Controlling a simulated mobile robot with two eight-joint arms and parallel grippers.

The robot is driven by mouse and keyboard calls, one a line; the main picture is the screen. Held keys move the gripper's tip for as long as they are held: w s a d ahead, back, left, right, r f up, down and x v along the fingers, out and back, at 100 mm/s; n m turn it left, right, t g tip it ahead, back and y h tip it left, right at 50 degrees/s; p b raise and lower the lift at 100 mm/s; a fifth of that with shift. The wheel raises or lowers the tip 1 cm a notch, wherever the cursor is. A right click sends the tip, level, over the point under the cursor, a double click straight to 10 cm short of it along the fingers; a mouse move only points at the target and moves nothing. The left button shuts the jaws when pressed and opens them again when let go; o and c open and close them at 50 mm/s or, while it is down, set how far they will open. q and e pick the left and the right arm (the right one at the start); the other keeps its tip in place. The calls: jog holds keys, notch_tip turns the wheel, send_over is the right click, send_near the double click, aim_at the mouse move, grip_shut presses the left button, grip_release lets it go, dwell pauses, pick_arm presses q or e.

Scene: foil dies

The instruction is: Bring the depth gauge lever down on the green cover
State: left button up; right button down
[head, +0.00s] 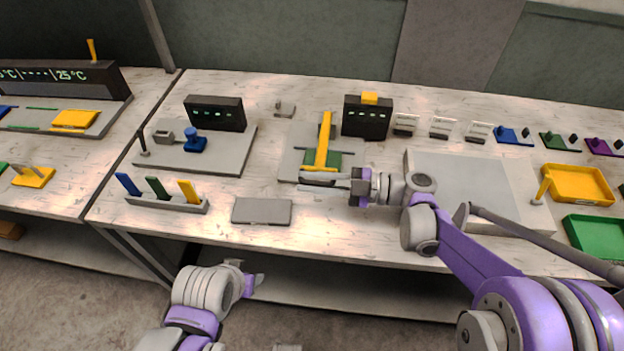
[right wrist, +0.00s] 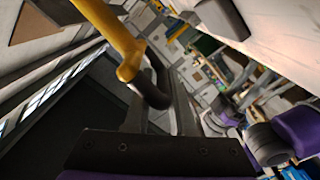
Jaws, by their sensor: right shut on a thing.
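The yellow depth gauge lever (head: 325,136) extends toward me from the back of a grey base plate (head: 297,152), over the green cover (head: 333,160). I cannot tell whether it touches the cover, which it partly hides. My right gripper (head: 310,182) is at the lever's near end, shut on it. The right wrist view shows the yellow lever (right wrist: 105,28) with a dark handle at its end, by the fingers (right wrist: 155,105). My left gripper (head: 254,284) is low, in front of the bench and away from the lever; its jaw opening is unclear.
A dark display box (head: 366,122) with a yellow top piece stands behind the lever, to its right. A flat grey block (head: 262,211) and a holder with coloured tabs (head: 165,203) lie to the left. A large grey plate (head: 470,175) and yellow tray (head: 580,184) are to the right.

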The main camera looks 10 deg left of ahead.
aim_at(334, 183)
jog(key=shift+w, duration=0.25)
jog(key=c, duration=1.2)
grip_release()
jog(key=o, duration=0.4)
jog(key=shift+w+f, duration=0.1)
jog(key=shift+w, duration=0.05)
jog(key=shift+c, duration=0.2)
jog(key=shift+d, duration=0.1)
jog(key=d, duration=0.7)
jog(key=shift+d, duration=0.2)
